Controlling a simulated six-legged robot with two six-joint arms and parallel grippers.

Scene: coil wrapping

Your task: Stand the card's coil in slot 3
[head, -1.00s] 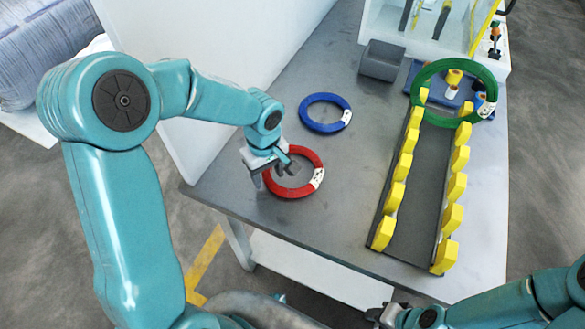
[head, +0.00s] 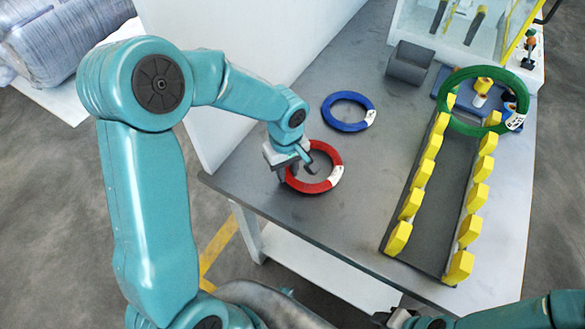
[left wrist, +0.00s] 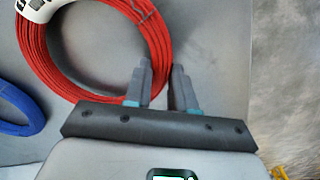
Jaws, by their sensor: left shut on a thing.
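A red coil (head: 334,158) lies on the grey table, with a white label on its right side. My left gripper (head: 295,168) is at the coil's left edge. In the left wrist view its two fingers (left wrist: 161,70) are shut on the rim of the red coil (left wrist: 85,88). A blue coil (head: 328,112) lies flat farther back. A green coil (head: 447,90) stands upright at the far end of the rack (head: 437,205), whose slots lie between yellow pegs. The nearer slots are empty. My right gripper (head: 392,316) shows only partly at the bottom edge. I cannot make out a card.
A blue holder (head: 448,104) with yellow-topped parts is beside the green coil. A clear-sided cabinet (head: 480,30) stands at the back. A white panel (head: 215,75) borders the table's left side. The table between coils and rack is clear.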

